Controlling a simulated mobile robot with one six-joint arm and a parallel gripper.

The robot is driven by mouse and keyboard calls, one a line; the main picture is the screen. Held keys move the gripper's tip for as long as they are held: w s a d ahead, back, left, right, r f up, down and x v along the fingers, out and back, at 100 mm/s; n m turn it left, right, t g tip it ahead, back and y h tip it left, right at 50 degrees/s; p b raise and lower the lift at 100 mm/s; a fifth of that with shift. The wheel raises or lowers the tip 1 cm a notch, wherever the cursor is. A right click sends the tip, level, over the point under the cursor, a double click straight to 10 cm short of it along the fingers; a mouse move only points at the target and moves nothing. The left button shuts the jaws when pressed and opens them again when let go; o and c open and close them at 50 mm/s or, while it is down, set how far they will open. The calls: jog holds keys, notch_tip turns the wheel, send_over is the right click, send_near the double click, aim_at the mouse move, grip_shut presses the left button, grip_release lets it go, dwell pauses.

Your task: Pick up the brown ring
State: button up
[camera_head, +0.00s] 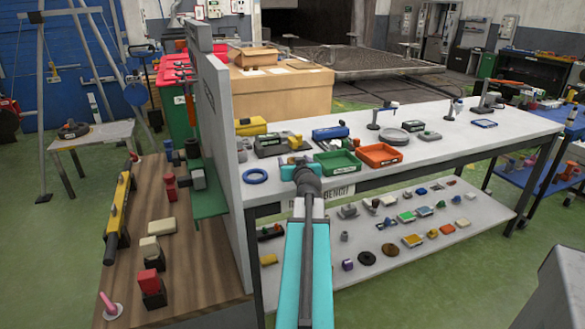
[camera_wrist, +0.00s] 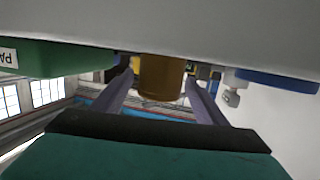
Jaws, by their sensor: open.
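My gripper (camera_head: 307,182) is over the front part of the white bench top, between the blue ring and the green tray. In the wrist view the picture is upside down, and my gripper (camera_wrist: 159,82) is open. A brown round-sided thing (camera_wrist: 161,80) shows between its fingertips, against the bench top, with a gap to each finger. It is seen from the side, so I cannot tell whether it has a hole. In the head view my arm hides it. A brown ring-like piece (camera_head: 390,250) lies on the lower shelf.
The blue ring (camera_head: 255,176) lies left of my gripper; it also shows in the wrist view (camera_wrist: 277,80). The green tray (camera_head: 338,172) stands close on the right, with an orange tray (camera_head: 379,163) beyond. A grey upright panel (camera_head: 222,130) stands left of the bench.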

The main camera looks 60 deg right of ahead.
jog(key=shift+x, duration=1.45)
jog(key=shift+c, duration=0.3)
jog(key=c, duration=1.5)
